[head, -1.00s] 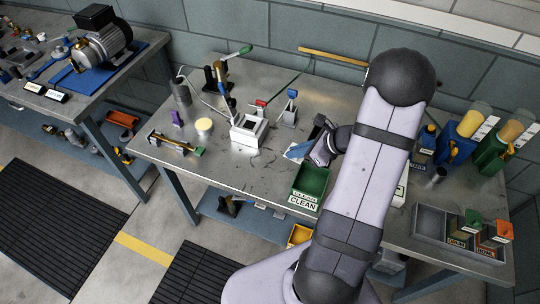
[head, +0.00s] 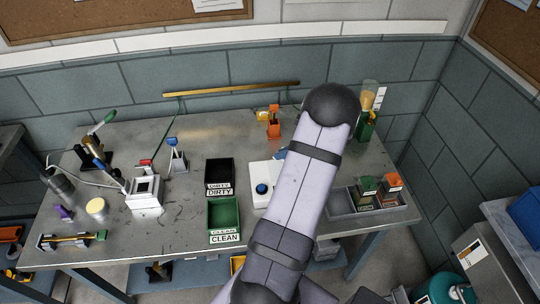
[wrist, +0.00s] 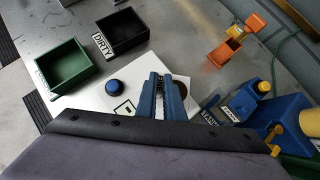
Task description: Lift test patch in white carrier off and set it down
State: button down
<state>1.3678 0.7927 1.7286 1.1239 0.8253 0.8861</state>
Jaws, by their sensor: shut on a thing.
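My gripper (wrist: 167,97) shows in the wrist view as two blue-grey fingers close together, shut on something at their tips. A white edge (wrist: 184,80) shows beside the fingertips; it looks like the white carrier, but the test patch itself is hidden. The gripper is above a white board with a round blue button (wrist: 115,87) and a dark printed mark (wrist: 124,107). In the head view my arm hides the gripper and most of what it holds. The white board (head: 260,172) shows left of the arm.
A black DIRTY bin (head: 206,171) and a green CLEAN bin (head: 210,212) stand left of the board. A grey tray (head: 340,203) with small boxes lies to the right. In the wrist view, an orange holder (wrist: 224,52) stands beyond and blue containers (wrist: 278,112) stand right of the fingers.

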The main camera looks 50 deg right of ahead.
jog(key=shift+f, duration=0.1)
jog(key=shift+f+b, duration=2.65)
jog(key=shift+f, duration=0.55)
jog(key=c, duration=1.8)
grip_release()
jog(key=b+v, duration=0.2)
jog(key=v, duration=0.5)
jog(key=shift+s+r, duration=0.1)
jog(key=shift+r, duration=0.05)
